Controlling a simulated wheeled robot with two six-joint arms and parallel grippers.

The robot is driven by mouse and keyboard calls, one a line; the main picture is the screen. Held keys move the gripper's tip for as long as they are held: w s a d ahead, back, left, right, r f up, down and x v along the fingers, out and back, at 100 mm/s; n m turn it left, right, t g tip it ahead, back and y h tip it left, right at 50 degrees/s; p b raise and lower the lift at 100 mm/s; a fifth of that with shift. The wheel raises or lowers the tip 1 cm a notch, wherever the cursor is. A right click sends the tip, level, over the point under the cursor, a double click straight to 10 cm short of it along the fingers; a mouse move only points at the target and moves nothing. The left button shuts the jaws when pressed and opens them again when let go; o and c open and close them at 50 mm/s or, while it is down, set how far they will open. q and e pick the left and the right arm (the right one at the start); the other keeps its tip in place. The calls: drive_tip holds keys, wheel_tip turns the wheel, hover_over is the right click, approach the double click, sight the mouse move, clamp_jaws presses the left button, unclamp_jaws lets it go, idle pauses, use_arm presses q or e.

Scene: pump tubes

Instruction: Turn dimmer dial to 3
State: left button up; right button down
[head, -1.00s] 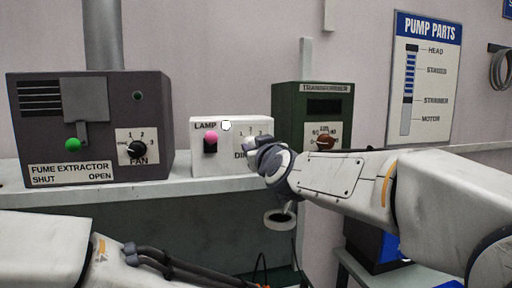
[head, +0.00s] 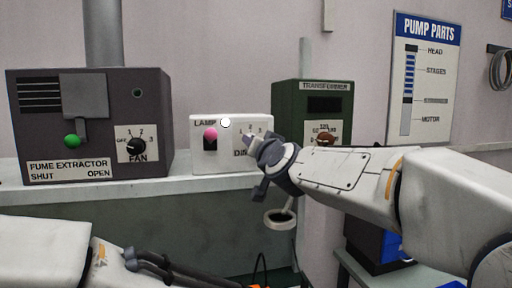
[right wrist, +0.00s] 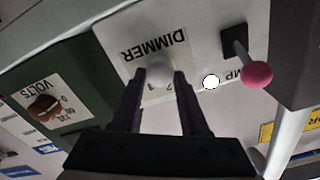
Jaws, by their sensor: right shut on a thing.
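The white lamp box (head: 226,161) stands on the shelf and carries the dimmer dial at its right part. In the right wrist view the pale round dimmer dial (right wrist: 159,70) sits between the two dark fingertips of my right gripper (right wrist: 157,76), which is shut on it. The upside-down DIMMER label and the numbers 2 and 3 show near the dial. I cannot make out its pointer. In the head view my right gripper (head: 255,143) covers most of the dial. My left gripper is out of view; only part of that arm shows at the lower left.
The lamp box also has a pink-knobbed lever (head: 210,134) and a lit white lamp (head: 226,123). The grey fume extractor (head: 90,125) stands to the left. The green transformer (head: 311,105) with a brown knob (head: 325,139) stands close on the right, partly behind my right arm.

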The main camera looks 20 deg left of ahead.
drive_tip(key=m+b, duration=0.2)
drive_tip(key=m, duration=0.8)
drive_tip(key=shift+w+d, duration=0.1)
drive_tip(key=shift+m, duration=0.4)
drive_tip(key=shift+c, duration=2.1)
unclamp_jaws()
